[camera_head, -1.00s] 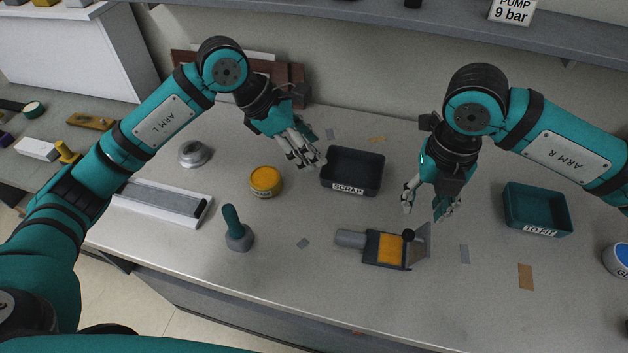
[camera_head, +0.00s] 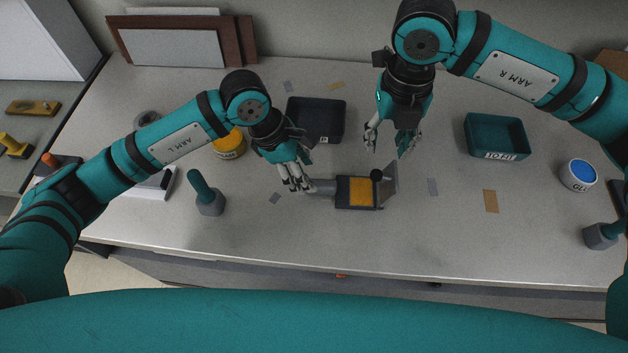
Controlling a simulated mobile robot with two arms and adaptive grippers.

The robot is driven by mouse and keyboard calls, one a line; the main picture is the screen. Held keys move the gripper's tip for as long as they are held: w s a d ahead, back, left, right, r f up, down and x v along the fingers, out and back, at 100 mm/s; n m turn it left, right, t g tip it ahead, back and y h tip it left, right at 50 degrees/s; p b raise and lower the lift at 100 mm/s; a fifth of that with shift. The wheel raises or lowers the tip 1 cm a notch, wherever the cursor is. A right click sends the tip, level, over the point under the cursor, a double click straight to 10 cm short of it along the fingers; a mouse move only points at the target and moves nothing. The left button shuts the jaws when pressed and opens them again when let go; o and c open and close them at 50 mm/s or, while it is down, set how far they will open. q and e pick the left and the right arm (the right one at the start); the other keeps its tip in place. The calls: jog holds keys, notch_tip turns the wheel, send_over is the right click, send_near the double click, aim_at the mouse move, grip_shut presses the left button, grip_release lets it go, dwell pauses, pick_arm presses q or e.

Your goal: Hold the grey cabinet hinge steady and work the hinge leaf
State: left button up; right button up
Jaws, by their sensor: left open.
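The grey cabinet hinge (camera_head: 342,205) lies on the bench at the middle of the view. It has a grey cylindrical end at the left, an orange pad on a dark body, a black knob and an upright grey leaf (camera_head: 390,184) at the right. My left gripper (camera_head: 298,187) is open at the cylindrical end, its fingers over or beside it. I cannot tell whether they touch it. My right gripper (camera_head: 388,148) is open and empty, fingers pointing down, just behind the leaf and apart from it.
The dark scrap bin (camera_head: 317,136) stands behind the hinge, and the teal to-fit bin (camera_head: 497,155) at the right. A yellow tin (camera_head: 229,146) and a green-handled tool (camera_head: 209,203) stand at the left. The bench in front of the hinge is clear.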

aim_at(345, 189)
pick_arm(q)
jog(key=x, duration=0.6)
jog(key=shift+r, duration=0.1)
grip_shut()
dwell(0.6)
dwell(0.9)
